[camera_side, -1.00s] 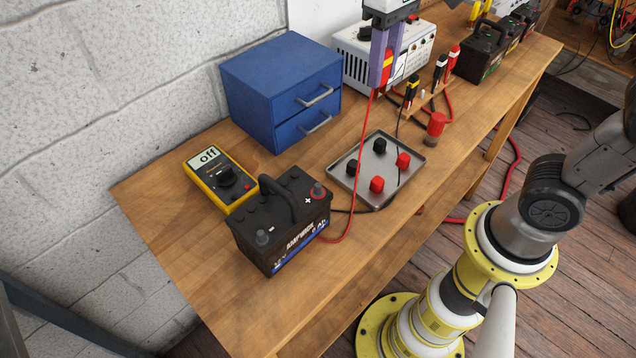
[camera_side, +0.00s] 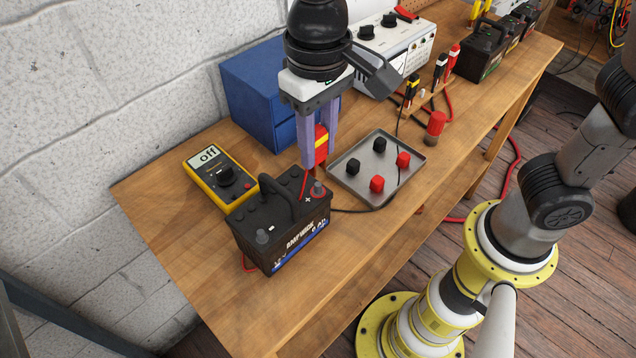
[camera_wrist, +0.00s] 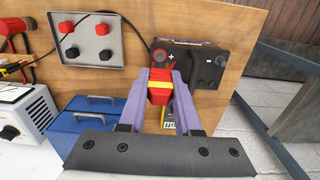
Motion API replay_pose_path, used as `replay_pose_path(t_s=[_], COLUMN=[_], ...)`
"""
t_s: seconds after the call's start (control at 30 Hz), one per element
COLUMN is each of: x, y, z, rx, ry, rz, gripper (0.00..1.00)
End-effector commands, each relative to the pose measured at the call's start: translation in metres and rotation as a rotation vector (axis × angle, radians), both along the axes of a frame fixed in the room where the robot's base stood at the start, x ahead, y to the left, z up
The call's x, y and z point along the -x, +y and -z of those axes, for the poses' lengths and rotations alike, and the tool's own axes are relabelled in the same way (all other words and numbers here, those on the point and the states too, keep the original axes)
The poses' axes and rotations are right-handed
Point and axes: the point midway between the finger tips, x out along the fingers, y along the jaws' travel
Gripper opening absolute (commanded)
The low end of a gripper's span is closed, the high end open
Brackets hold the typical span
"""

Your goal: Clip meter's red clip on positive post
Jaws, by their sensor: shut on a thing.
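My gripper (camera_side: 318,150) is shut on the red clip (camera_side: 321,143), which has a yellow band. It holds the clip upright, just above and behind the positive post (camera_side: 318,189) of the black battery (camera_side: 283,222). I cannot tell whether the clip touches the post. The yellow meter (camera_side: 220,181) reads "off" and lies left of the battery. A red lead runs down from the clip; part of it shows at the battery's lower left.
A metal tray (camera_side: 342,183) with red and black caps lies right of the battery. A blue drawer box (camera_side: 245,95) stands behind my gripper. A rack holds black and red clips (camera_side: 411,90). The table's front left is clear.

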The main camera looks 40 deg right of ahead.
Motion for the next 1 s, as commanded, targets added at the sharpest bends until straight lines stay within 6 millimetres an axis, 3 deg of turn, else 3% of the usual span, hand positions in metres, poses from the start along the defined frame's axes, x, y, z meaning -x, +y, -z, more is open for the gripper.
replay_pose_path(t_s=[0.2, 0.67, 1.0], x=[0.000, 0.000, 0.000], y=[0.000, -0.001, -0.001], z=[0.018, 0.021, 0.035], rx=[0.000, 0.000, 0.000], ry=[0.000, 0.000, 0.000], rz=[0.000, -0.001, -0.001], gripper=[0.05, 0.05, 0.05])
